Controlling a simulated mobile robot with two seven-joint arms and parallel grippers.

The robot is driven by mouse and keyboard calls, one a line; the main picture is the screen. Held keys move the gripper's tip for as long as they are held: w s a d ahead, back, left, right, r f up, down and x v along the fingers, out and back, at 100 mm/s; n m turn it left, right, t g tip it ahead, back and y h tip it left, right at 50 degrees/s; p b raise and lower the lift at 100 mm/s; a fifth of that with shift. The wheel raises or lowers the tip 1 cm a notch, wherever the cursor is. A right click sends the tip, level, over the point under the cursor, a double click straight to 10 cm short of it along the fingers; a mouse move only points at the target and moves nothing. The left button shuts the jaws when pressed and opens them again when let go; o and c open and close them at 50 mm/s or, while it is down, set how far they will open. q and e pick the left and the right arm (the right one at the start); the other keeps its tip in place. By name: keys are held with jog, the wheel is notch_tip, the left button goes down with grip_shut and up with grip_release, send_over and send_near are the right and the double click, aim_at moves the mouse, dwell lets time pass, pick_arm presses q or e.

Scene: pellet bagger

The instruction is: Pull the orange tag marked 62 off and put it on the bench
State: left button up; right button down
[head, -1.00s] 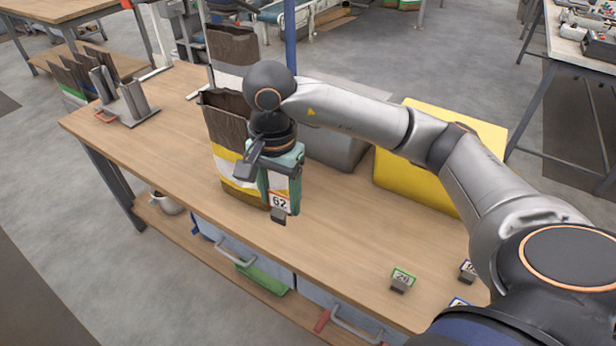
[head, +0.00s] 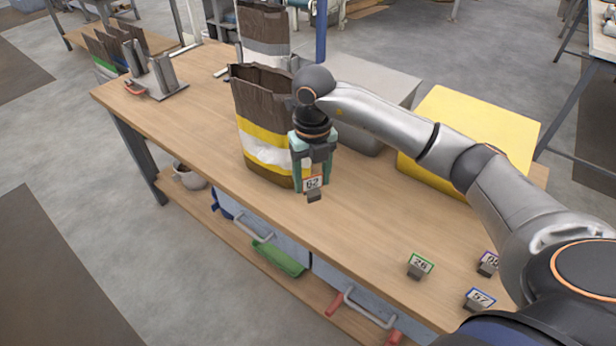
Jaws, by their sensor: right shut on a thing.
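The orange-edged tag marked 62 (head: 313,183) sits on a small grey clip between the fingers of my right gripper (head: 312,174). The gripper points down over the bench (head: 225,210) and is shut on the tag. It is in front of the lower right side of an open brown bag (head: 262,125) with yellow and white bands. Whether the tag still touches the bag or the bench cannot be told. My left gripper is not in view.
Tags marked 26 (head: 420,264), 57 (head: 479,299) and one partly hidden (head: 488,262) stand at the bench's right. A yellow box (head: 465,135) and a grey box (head: 375,85) are behind my arm. Metal plates (head: 160,75) stand far left. The bench's front middle is clear.

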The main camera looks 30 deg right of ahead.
jog(key=d+f+m+b, duration=0.1)
jog(key=f+m+b, duration=0.1)
jog(key=f+m, duration=0.1)
jog(key=d+f+m+b, duration=0.1)
jog(key=f+m, duration=0.2)
jog(key=m, duration=0.1)
jog(key=w+d+f+m+b, duration=0.1)
jog(key=f+m+b, duration=0.1)
jog(key=f+m, duration=0.2)
jog(key=shift+w+d+m+b, duration=0.1)
jog(key=shift+d+m+b, duration=0.15)
jog(key=shift+m+b, duration=0.1)
jog(key=shift+f, duration=0.2)
jog(key=shift+f, duration=0.2)
